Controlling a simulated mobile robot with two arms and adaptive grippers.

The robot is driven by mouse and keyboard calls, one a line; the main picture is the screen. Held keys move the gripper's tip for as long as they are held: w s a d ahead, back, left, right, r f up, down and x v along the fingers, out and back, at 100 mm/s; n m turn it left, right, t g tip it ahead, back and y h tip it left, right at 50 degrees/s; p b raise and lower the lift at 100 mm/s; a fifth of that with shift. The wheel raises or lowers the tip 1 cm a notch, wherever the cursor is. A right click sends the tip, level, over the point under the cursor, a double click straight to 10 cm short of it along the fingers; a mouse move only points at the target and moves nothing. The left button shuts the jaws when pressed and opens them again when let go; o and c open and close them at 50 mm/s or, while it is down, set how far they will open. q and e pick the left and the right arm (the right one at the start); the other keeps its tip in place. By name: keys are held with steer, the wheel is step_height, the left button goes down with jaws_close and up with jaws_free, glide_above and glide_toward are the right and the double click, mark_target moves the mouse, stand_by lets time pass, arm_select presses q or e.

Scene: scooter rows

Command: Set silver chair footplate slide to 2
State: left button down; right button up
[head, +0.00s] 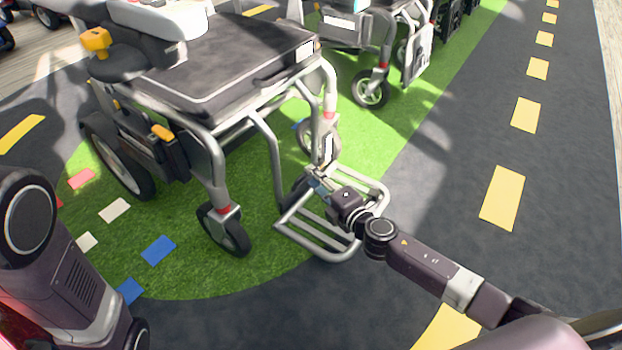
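The silver chair (222,70) stands on the green ground at the upper left, with a dark seat and silver tube frame. Its footplate (318,243) is a tubular frame with bars at the chair's front, low over the ground. My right gripper (317,176) is at the upper part of the footplate, by the front tube. Its fingers overlap the hanger in the picture; I cannot tell whether they touch or grip it. Any slide scale or number is too small to read. My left arm shows at the lower left, but its gripper is not in view.
Another silver chair (372,27) stands behind at the top, with more vehicles beyond. Coloured tiles lie on the green at the left. A dark road with yellow dashes (502,197) runs along the right and is clear apart from my arm.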

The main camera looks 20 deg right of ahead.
steer(key=shift+x, duration=0.9)
jaws_close()
